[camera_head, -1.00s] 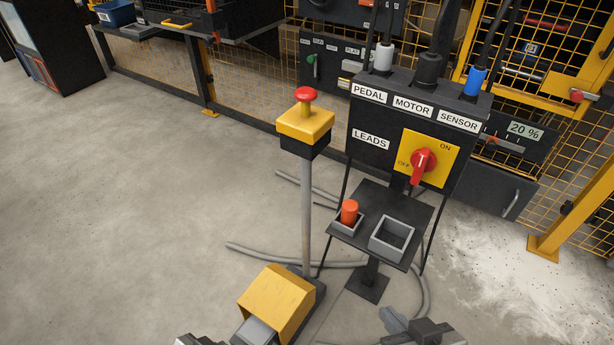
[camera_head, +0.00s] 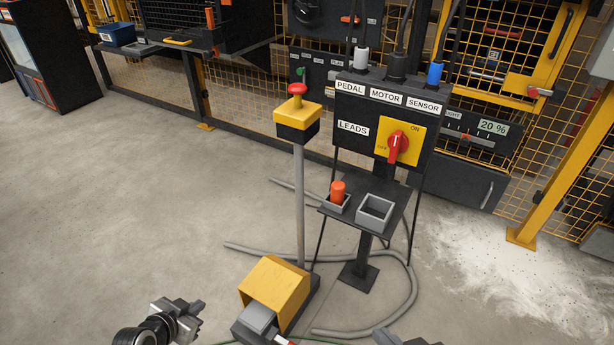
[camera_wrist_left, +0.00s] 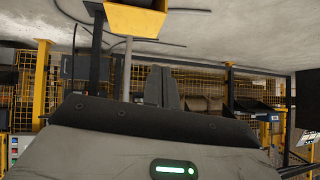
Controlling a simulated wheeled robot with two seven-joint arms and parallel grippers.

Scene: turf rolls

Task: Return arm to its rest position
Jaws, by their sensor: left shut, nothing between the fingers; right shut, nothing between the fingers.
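My left gripper (camera_head: 192,312) is at the bottom left of the head view, left of the yellow pedal housing and apart from it. In the left wrist view its fingers (camera_wrist_left: 162,86) are together with nothing between them. My right gripper (camera_head: 392,337) shows only in part at the bottom edge of the head view, right of the pedal; it is shut and holds nothing. The yellow pedal housing (camera_head: 275,284) stands on the floor between the two grippers.
A control stand (camera_head: 350,155) carries plugged leads and a red switch (camera_head: 397,147). A red-topped stop button (camera_head: 297,115) stands on a post. A shelf holds an orange piece (camera_head: 338,192) and a grey tray (camera_head: 375,212). Cables lie on the floor. Floor at left is clear.

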